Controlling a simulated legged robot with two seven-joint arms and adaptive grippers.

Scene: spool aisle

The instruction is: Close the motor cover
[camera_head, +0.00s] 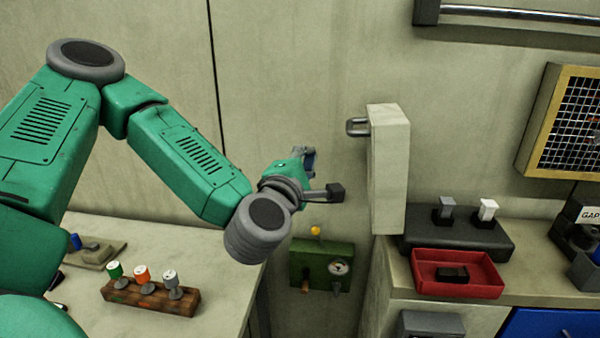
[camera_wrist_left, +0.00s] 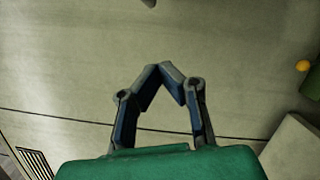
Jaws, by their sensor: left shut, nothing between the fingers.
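A pale cream upright panel (camera_head: 388,170), which I take for the motor cover, stands out from the wall right of the middle in the head view. A grey handle (camera_head: 357,127) sticks out from its left side near the top. My left gripper (camera_head: 308,157) is to the left of the panel and a little below the handle, apart from both. In the left wrist view its fingertips (camera_wrist_left: 163,69) meet with nothing between them. What lies behind the panel is hidden. My right gripper is not in view.
A green box (camera_head: 323,264) with a yellow knob and a gauge is low on the wall. A wooden block with several knobs (camera_head: 150,295) sits on the left counter. A red tray (camera_head: 457,273) and a dark base (camera_head: 458,232) are on the right counter.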

